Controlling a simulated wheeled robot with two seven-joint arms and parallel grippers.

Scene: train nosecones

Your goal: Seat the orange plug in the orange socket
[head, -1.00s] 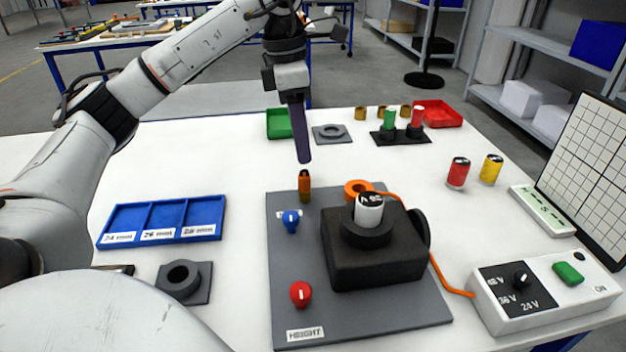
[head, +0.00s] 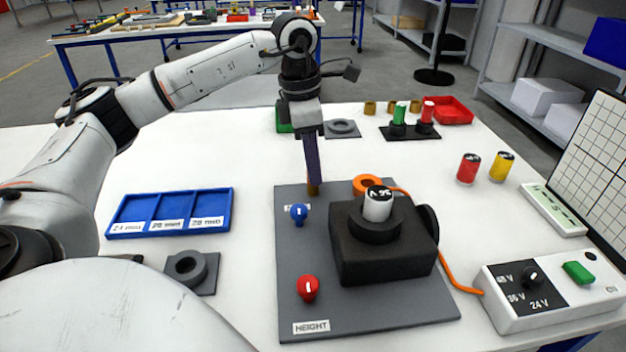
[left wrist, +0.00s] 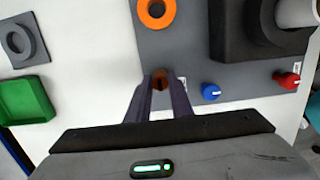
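The orange plug (head: 313,188) stands upright at the far left edge of the grey board; its upper part is hidden by my left gripper's fingers. My left gripper (head: 312,180) points down over it. In the left wrist view the plug (left wrist: 160,80) shows between the two fingertips (left wrist: 162,82); whether they press on it is not clear. An orange ring with a dark centre (head: 367,183), apparently the orange socket, lies to the right of the plug, behind the black block. It also shows in the left wrist view (left wrist: 157,12). My right gripper is not in view.
The grey board (head: 305,255) carries a blue knob (head: 298,212), a red knob (head: 308,288) and the black block (head: 385,250) with a white cylinder. An orange cable (head: 446,270) runs to the control box (head: 540,290). A blue tray (head: 170,212) stands left, with clear table between.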

